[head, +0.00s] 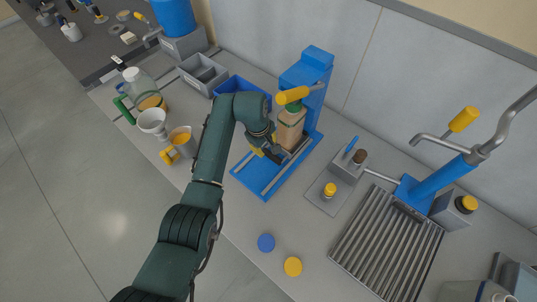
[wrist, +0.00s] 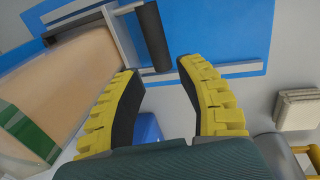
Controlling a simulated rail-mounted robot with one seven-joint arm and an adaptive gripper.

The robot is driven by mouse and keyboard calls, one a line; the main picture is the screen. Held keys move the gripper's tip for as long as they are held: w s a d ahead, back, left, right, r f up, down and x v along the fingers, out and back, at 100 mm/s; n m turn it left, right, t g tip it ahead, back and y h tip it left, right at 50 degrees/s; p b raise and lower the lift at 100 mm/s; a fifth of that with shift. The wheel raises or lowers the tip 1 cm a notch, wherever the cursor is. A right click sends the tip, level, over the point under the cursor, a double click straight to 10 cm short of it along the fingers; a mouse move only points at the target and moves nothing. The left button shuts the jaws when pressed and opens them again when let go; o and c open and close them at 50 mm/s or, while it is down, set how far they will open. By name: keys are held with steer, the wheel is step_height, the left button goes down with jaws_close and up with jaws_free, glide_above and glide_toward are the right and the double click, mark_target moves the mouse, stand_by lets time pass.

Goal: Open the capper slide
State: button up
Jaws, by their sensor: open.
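The capper (head: 306,82) is a blue stand with a yellow-gripped lever (head: 292,96) and a blue base plate (head: 262,190) with pale rails. Its slide shows in the wrist view as a grey bracket (wrist: 124,36) with a black cylindrical handle (wrist: 153,36). A tan bottle (head: 290,130) with a green cap and green band stands at the slide, under the capper head; it also shows in the wrist view (wrist: 60,75). My gripper (wrist: 160,72) is open, its yellow-backed fingers pointing at the handle, whose near end lies between the fingertips. I cannot tell whether they touch it.
A blue bin (head: 240,88) and grey bin (head: 203,74) stand behind my arm. A jug, a funnel (head: 153,122) and a yellow-handled pitcher (head: 181,140) are at left. Blue (head: 266,243) and yellow (head: 293,266) discs lie in front. A slatted grate (head: 387,240) is at right.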

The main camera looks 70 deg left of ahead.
mark_target(268, 153)
steer(key=f, duration=0.2)
steer(key=f+b, duration=0.1)
steer(key=f, duration=0.1)
steer(key=w+f, duration=0.1)
steer(key=shift+a+f, duration=0.2)
steer(key=shift+f, duration=0.2)
jaws_close()
steer(key=shift+d, duration=0.1)
